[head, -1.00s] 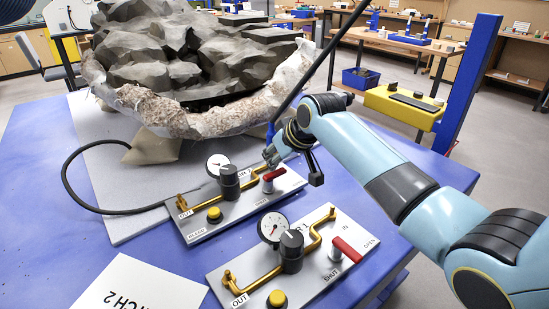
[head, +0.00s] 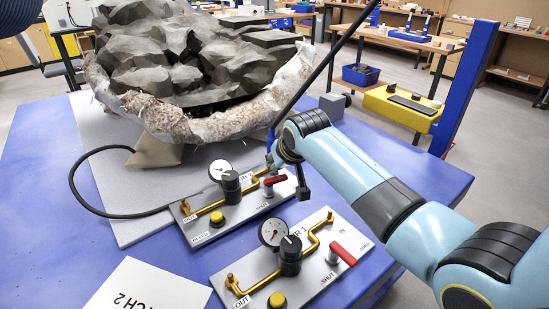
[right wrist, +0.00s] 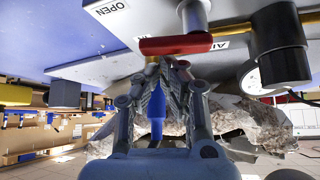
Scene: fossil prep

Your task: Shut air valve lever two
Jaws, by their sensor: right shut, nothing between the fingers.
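Valve board two (head: 200,238), the farther grey plate, carries a gauge, brass pipe and a red lever (head: 275,180). The red lever also shows in the right wrist view (right wrist: 176,45), lying crosswise just past the fingertips, with its post above. My right gripper (head: 271,166) is at the far side of that lever in the head view. In the right wrist view its fingers (right wrist: 163,68) are closed together and empty, very near the lever; I cannot tell whether they touch. My left gripper is not in view.
Valve board one (head: 225,278), with its own red lever (head: 342,253), lies nearer on the blue table (head: 40,190). The jacketed fossil (head: 200,125) stands behind. A black hose (head: 75,180) curves left of board two. A white card (head: 150,290) lies in front.

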